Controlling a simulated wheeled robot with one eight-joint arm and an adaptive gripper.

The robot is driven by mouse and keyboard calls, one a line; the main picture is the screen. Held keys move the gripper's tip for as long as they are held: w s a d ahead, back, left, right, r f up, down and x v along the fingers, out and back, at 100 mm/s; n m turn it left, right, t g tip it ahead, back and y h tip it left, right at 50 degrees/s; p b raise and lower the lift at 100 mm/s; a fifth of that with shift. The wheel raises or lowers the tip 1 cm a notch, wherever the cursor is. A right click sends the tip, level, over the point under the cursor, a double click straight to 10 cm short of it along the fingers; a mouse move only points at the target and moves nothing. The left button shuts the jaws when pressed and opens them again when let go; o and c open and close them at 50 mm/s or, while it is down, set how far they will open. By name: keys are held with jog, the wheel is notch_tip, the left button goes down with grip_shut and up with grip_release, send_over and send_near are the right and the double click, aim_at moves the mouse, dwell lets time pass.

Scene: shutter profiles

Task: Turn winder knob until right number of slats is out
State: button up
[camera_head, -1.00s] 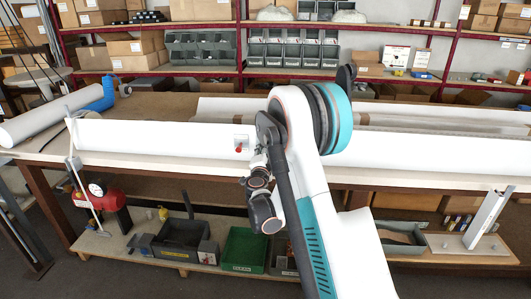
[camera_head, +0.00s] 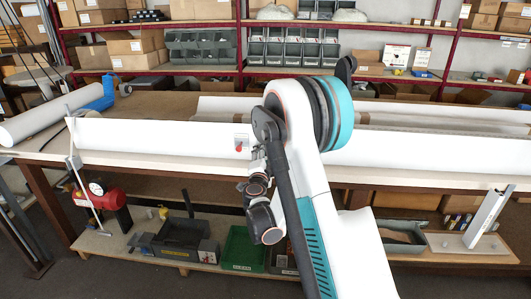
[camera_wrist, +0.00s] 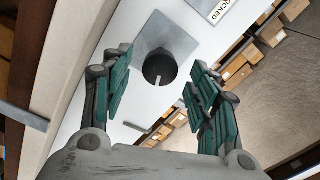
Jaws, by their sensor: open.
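A dark round knob (camera_wrist: 160,68) with a pale pointer mark sits on a grey square plate (camera_wrist: 176,33) on a white surface. In the wrist view my gripper (camera_wrist: 158,66) is open, its green-padded fingers on either side of the knob with gaps showing. I cannot tell how far its tips are from the knob in depth. In the head view a long white housing (camera_head: 160,139) lies along the bench, with a small plate and red spot (camera_head: 239,147) beside my arm. My arm hides the fingers there. I cannot make out any slats.
A label with partly cut-off red lettering (camera_wrist: 224,10) is beside the plate. The wooden bench (camera_head: 410,178) runs across the head view. A white roll (camera_head: 38,123) lies at its left end. Grey and green bins (camera_head: 241,250) stand on the shelf below.

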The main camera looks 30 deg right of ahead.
jog(key=v, duration=0.8)
jog(key=shift+a+r, duration=0.1)
jog(key=a+r+n+t+y, duration=0.3)
jog(key=a+r+n+y, duration=0.45)
jog(key=r, duration=0.55)
jog(key=s+a+r+n+g+y, duration=0.1)
jog(key=s+a+r+n+y, duration=0.15)
jog(key=a, duration=0.25)
jog(key=s+a+r+n+y, duration=0.1)
jog(key=s+a+n, duration=0.2)
jog(key=a+n, duration=0.1)
jog(key=s+a+f+n+g+y, duration=0.1)
jog(key=s+a+n+g, duration=0.1)
jog(key=s, duration=0.4)
jog(key=s+a+f+n+g+y, duration=0.1)
jog(key=s+a+f+n+g, duration=0.15)
jog(key=s, duration=0.35)
jog(key=s+d+f+n+g+h, duration=0.1)
jog(key=s+d+f+g, duration=0.1)
jog(key=s, duration=0.6)
jog(key=s+d+f+g+h, duration=0.2)
jog(key=s+f+g, duration=0.1)
jog(key=s, duration=0.5)
jog(key=shift+s+d+f+n, duration=0.25)
jog(key=shift+d+f+n, duration=0.1)
jog(key=shift+f, duration=0.3)
